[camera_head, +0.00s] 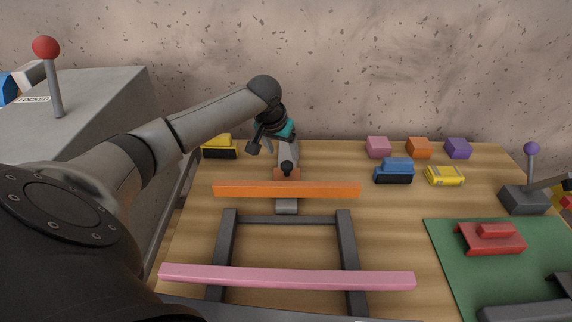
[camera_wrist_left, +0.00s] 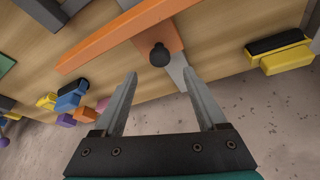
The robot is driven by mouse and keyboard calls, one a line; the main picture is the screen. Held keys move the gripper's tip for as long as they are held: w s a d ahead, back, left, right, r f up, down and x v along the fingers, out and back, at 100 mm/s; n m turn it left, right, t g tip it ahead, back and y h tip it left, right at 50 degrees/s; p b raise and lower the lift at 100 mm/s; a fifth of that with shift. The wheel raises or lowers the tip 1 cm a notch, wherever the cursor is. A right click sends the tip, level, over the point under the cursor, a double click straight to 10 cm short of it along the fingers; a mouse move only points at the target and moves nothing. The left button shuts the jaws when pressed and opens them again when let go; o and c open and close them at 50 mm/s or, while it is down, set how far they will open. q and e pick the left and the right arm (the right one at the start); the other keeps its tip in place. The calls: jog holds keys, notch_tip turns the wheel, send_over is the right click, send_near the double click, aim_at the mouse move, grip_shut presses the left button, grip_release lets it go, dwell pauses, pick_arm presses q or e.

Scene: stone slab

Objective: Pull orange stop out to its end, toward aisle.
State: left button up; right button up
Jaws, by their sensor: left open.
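The orange stop is a long orange bar (camera_head: 330,190) lying across a grey rail (camera_head: 287,208), with an orange block and a black knob (camera_head: 287,167) behind it. In the left wrist view the bar (camera_wrist_left: 95,42) runs diagonally and the knob (camera_wrist_left: 159,56) stands on the block. My left gripper (camera_head: 270,148) is behind the knob, near the back of the table. In the wrist view its two fingers (camera_wrist_left: 160,75) are open and empty, with the knob just beyond the gap between their tips. My right gripper is not in view.
A pink bar (camera_head: 285,278) lies across a dark frame in front. Blue and yellow pieces (camera_head: 394,170) and coloured blocks (camera_head: 419,147) stand at the back right. A yellow-black piece (camera_head: 219,146) is left of my gripper. A speckled wall closes the back.

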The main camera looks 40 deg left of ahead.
aim_at(286, 164)
pick_arm(q)
jog(key=b+x, duration=0.1)
jog(key=x, duration=0.6)
jog(key=shift+r, duration=0.1)
jog(key=shift+c, duration=0.4)
jog(key=shift+c, duration=0.8)
grip_shut()
